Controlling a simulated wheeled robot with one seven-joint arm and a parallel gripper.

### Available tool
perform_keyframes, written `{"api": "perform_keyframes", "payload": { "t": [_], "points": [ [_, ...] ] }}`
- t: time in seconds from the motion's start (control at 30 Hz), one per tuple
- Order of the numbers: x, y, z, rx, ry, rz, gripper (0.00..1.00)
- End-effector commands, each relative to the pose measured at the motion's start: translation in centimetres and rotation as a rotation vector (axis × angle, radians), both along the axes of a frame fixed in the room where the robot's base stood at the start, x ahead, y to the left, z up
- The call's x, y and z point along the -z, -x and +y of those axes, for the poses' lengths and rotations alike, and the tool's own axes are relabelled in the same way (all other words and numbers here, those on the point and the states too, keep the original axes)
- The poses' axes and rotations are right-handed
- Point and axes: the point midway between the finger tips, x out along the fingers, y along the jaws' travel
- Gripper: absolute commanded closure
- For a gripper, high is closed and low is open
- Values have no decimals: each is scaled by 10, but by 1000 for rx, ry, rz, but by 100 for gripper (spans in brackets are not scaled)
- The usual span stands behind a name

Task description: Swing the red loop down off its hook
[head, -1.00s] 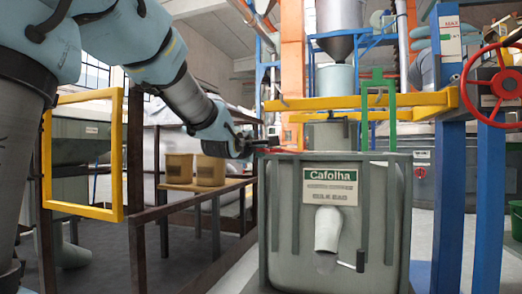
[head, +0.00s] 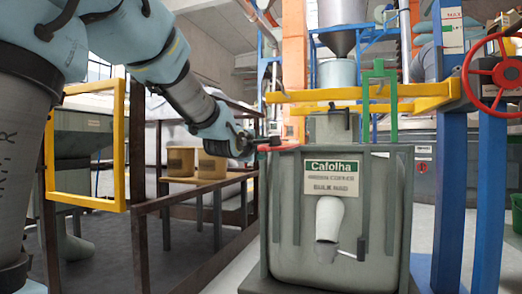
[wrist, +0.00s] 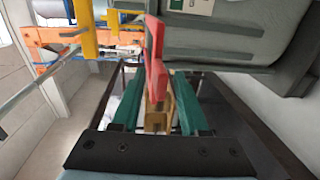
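The red loop (head: 284,147) shows in the head view as a thin, nearly level red bar along the top front rim of the grey Cafolha bin (head: 283,215). In the wrist view the red loop (wrist: 156,62) is seen almost edge-on and runs between my two green fingers. My gripper (wrist: 155,75) has its fingers apart, one on each side of the red loop. I cannot tell whether either finger touches it. In the head view my gripper (head: 257,146) is at the left end of the red loop, by the bin's top left corner. I cannot make out the hook.
A yellow bar (head: 350,97) crosses above the bin, with a green frame (head: 393,95) beside it. A red handwheel (head: 468,75) and blue posts (head: 447,200) stand at right. A brown railing (head: 139,205) and yellow frame (head: 119,150) are at left.

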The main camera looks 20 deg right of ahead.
Motion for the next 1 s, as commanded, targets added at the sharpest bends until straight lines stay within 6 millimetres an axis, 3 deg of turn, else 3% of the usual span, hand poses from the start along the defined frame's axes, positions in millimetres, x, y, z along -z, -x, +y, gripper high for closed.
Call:
{"api": "perform_keyframes", "payload": {
  "t": [0.37, 0.8, 1.0],
  "points": [
    [-5, 7, 8, -2, 1, -3, 55],
    [-13, 66, 62, -1, 0, -1, 55],
    [-12, 78, 72, 0, 1, -1, 55]
  ]
}}
